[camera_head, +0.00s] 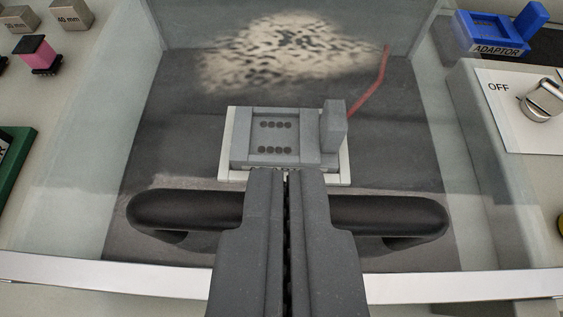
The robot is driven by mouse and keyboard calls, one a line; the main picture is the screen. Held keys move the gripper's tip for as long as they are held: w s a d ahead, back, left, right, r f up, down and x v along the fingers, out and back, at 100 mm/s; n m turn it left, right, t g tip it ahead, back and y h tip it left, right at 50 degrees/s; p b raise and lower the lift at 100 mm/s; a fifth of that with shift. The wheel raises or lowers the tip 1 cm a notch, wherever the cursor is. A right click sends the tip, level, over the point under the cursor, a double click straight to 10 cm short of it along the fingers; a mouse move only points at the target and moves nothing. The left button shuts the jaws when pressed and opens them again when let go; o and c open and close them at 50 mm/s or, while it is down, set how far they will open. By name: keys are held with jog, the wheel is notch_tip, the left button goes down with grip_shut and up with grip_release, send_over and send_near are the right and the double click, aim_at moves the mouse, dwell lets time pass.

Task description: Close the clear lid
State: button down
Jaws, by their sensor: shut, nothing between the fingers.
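The clear lid (75,222) is a see-through pane spanning the lower part of the view, with faint pale reflections. A thick black bar handle (180,210) runs across it from left to right. My gripper (287,172) is shut and empty, pointing forward over the middle of the handle and hiding that part. I cannot tell whether the fingers touch the handle or the lid. Beyond the fingertips, a grey connector block (282,125) sits on a pale plate, seemingly inside the dark-floored enclosure. How far the lid is open is not clear.
A bright metal strip (110,286) crosses the front. A red wire (375,85) runs behind the block. At right are a blue adaptor (492,32) and a switch knob (543,100). At left are a pink block (37,52), metal cubes (72,14) and a green item (14,155).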

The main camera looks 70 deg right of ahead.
jog(key=s+a+f+p, duration=0.1)
jog(key=s+a, duration=0.2)
jog(key=a, duration=0.5)
jog(key=shift+s+a+f+p, duration=0.2)
jog(key=shift+s+a+p, duration=0.1)
jog(key=shift+s+a, duration=0.05)
jog(key=s+r+n+t+y, duration=0.2)
jog(key=r+n+t+y, duration=0.1)
jog(key=r, duration=1)
jog(key=s+r+n+t+y+p, duration=0.1)
jog(key=r+n+t+y, duration=0.3)
jog(key=r, duration=0.9)
jog(key=s+r+n+t+y, duration=0.3)
jog(key=r+n, duration=0.3)
jog(key=r, duration=0.7)
jog(key=shift+s+d+t+y, duration=0.3)
jog(key=shift+d+y, duration=0.1)
jog(key=shift+d, duration=0.05)
